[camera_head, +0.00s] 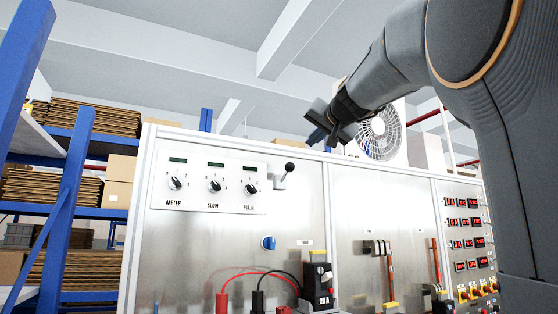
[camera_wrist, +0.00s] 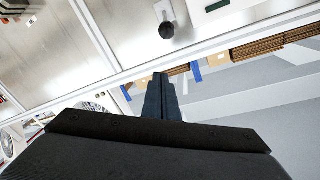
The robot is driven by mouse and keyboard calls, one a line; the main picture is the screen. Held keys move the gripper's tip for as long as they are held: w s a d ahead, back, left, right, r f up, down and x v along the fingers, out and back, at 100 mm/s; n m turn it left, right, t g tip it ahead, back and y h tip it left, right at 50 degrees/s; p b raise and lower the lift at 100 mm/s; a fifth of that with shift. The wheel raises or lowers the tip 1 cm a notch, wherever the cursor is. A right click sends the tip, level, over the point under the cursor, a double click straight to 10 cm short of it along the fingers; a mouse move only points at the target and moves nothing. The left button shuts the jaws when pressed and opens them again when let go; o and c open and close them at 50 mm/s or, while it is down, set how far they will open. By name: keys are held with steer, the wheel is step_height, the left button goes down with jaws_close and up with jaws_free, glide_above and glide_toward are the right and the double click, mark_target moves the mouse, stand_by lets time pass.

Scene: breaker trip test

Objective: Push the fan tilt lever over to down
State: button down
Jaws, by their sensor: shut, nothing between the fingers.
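The lever (camera_head: 290,168) has a black ball knob and a pale mount on the metal panel, right of the three dials; its knob sits at the upper end. No readable label shows on it. In the wrist view its knob (camera_wrist: 166,30) is beyond my fingertips, at the top. My gripper (camera_head: 318,137) is shut and empty, near the panel's top edge, up and right of the lever and apart from it. The shut fingers (camera_wrist: 160,92) also show in the wrist view. A fan (camera_head: 380,134) stands behind the panel's top, partly hidden by my arm.
The dial plate (camera_head: 210,184) with METER, SLOW and PULSE knobs is left of the lever. A blue knob (camera_head: 268,242), red and black cables and a black breaker (camera_head: 318,285) are below. Red displays (camera_head: 466,220) line the right. Blue shelving (camera_head: 70,180) stands left.

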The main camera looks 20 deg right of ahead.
steer(key=p, duration=0.5)
glide_above(286, 173)
steer(key=s+d, duration=0.3)
steer(key=d, duration=0.1)
steer(key=a+f, duration=0.1)
steer(key=s+a+f, duration=0.1)
steer(key=f, duration=0.1)
steer(key=shift+a+f, duration=0.15)
steer(key=shift+f, duration=0.1)
